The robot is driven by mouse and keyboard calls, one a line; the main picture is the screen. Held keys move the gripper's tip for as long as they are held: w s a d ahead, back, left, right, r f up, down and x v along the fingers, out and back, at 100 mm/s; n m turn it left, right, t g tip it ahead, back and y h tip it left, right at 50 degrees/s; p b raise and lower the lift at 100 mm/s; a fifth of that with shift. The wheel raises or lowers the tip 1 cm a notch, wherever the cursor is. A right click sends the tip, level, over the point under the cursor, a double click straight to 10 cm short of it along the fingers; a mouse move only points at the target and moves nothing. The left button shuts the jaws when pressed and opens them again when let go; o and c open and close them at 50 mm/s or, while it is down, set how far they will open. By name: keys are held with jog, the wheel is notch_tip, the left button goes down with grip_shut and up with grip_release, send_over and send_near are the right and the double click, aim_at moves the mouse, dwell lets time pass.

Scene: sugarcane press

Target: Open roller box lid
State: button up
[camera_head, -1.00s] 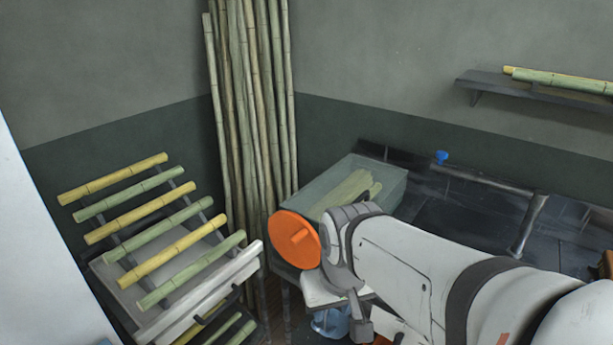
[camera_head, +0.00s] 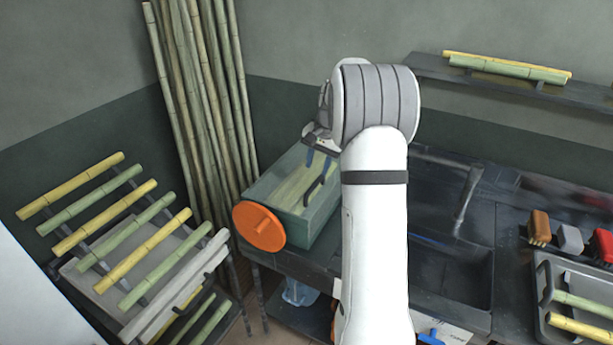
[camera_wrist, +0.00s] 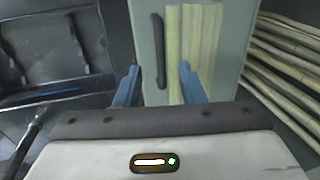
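The roller box (camera_head: 318,212) is a greenish see-through box on the dark counter. An orange crank wheel (camera_head: 258,227) is on its left end, and pale green canes show inside. Its lid (camera_wrist: 205,50) looks shut, with a dark bar handle (camera_head: 320,184) that also shows in the wrist view (camera_wrist: 159,50). My gripper (camera_head: 318,161) is above the box near the handle, partly hidden by my arm. In the wrist view its two blue fingers (camera_wrist: 160,75) are apart with nothing held, and the handle appears between them. I cannot tell whether they touch the lid.
A rack of canes (camera_head: 122,230) stands at left, and tall canes (camera_head: 205,95) lean in the corner. A sink (camera_head: 450,270), brushes (camera_head: 570,238) and a tray (camera_head: 543,290) are right of my arm. A wall shelf (camera_head: 490,78) holds canes.

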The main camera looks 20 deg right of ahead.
aim_at(313, 186)
jog(key=f, duration=0.2)
jog(key=w+f+p, duration=0.1)
jog(key=f, duration=0.5)
jog(key=shift+w+a, duration=0.15)
jog(key=shift+w, duration=0.2)
jog(key=shift+c, duration=0.4)
grip_shut()
